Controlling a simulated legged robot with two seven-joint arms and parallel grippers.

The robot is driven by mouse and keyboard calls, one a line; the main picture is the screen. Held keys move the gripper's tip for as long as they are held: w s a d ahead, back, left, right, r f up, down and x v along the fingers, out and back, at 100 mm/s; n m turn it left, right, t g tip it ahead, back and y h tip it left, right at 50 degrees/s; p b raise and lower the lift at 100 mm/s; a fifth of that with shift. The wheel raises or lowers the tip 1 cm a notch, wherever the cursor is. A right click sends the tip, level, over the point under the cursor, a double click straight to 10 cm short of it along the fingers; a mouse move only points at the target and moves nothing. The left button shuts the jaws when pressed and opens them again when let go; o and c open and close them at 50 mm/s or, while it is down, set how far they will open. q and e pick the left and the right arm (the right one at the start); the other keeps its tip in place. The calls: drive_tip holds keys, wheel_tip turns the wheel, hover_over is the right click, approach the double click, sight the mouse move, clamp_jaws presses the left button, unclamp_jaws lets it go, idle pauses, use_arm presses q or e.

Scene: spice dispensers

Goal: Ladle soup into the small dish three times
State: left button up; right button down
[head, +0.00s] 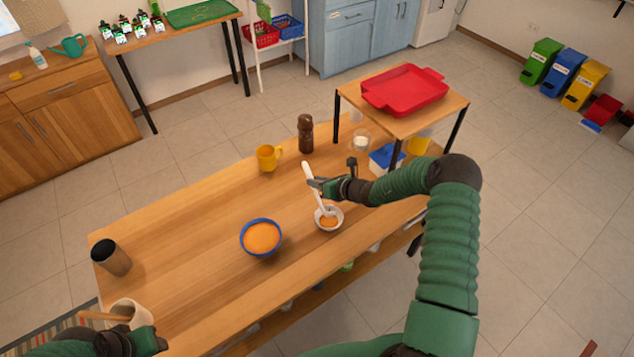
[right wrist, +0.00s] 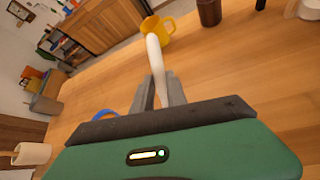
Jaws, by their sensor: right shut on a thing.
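A blue bowl (head: 261,222) holds orange soup (head: 262,238) near the middle of the table; a bit of its blue rim (right wrist: 104,114) shows in the right wrist view. The small dish (head: 341,222), pale and round, stands to its right with orange in it. My right gripper (head: 317,184) is shut on the white handle of the ladle (head: 309,174), also seen in the right wrist view (right wrist: 154,58). The ladle slants down to the small dish; I cannot tell whether its head touches it. My left gripper (head: 140,340) is at the lower left edge, its jaws unclear.
A yellow mug (head: 267,158) and a brown pepper mill (head: 305,134) stand behind. A red tray (head: 405,90) lies on a raised stand (head: 352,90) at the back right. A dark cup (head: 111,258) and a cream container (head: 127,311) are at the left. The table's left-middle is clear.

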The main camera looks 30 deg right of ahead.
drive_tip(key=w+f+g, duration=0.1)
drive_tip(key=w+d+f+m+g+y+b, duration=0.1)
drive_tip(key=g, duration=0.1)
drive_tip(key=w+f+m+g+b, duration=0.1)
drive_tip(key=shift+d+f+y, duration=0.4)
idle(0.4)
idle(0.8)
